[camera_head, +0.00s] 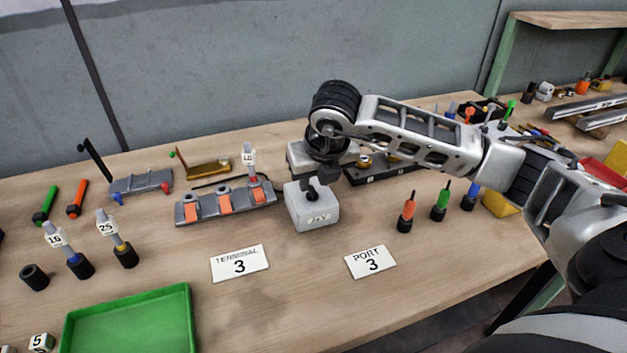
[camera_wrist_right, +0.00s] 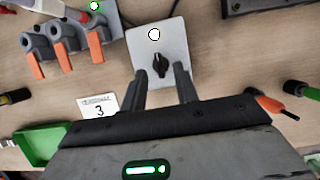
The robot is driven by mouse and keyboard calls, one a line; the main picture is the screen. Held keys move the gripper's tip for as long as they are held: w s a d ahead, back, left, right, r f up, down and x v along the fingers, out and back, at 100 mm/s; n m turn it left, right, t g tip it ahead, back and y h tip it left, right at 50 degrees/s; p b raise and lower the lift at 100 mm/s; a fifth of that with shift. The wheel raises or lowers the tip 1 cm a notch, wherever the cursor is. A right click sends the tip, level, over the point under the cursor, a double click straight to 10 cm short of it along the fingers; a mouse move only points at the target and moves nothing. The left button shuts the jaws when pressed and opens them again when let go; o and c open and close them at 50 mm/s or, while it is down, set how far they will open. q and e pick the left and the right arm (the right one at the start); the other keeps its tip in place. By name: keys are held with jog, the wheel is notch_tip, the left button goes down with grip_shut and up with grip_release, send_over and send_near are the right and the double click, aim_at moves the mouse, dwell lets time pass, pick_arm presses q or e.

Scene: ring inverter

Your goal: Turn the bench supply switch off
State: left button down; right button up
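The bench supply is a pale grey box (camera_head: 312,212) standing on the bench; it also shows in the right wrist view (camera_wrist_right: 172,42). On its face is a black rotary switch (camera_wrist_right: 160,66), pointing roughly up-down in the wrist view, with a white round spot (camera_wrist_right: 154,34) above it. My right gripper (camera_head: 318,186) is over the box, pointing down. In the wrist view its two fingers (camera_wrist_right: 160,76) are apart, one each side of the switch, with gaps; I cannot tell their exact height. The gripper partly hides the switch in the head view. My left gripper is not in view.
A grey terminal block (camera_head: 236,207) with orange levers stands just left of the box. Cards marked TERMINAL 3 (camera_head: 240,264) and PORT 3 (camera_head: 371,262) lie in front. Orange, green and blue plugs (camera_head: 439,205) stand to the right. A green tray (camera_head: 130,322) is front left.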

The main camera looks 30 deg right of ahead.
aim_at(312, 192)
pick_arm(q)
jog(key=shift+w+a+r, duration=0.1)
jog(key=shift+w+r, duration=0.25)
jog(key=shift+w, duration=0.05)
pick_arm(e)
jog(key=shift+x, duration=1.25)
grip_shut()
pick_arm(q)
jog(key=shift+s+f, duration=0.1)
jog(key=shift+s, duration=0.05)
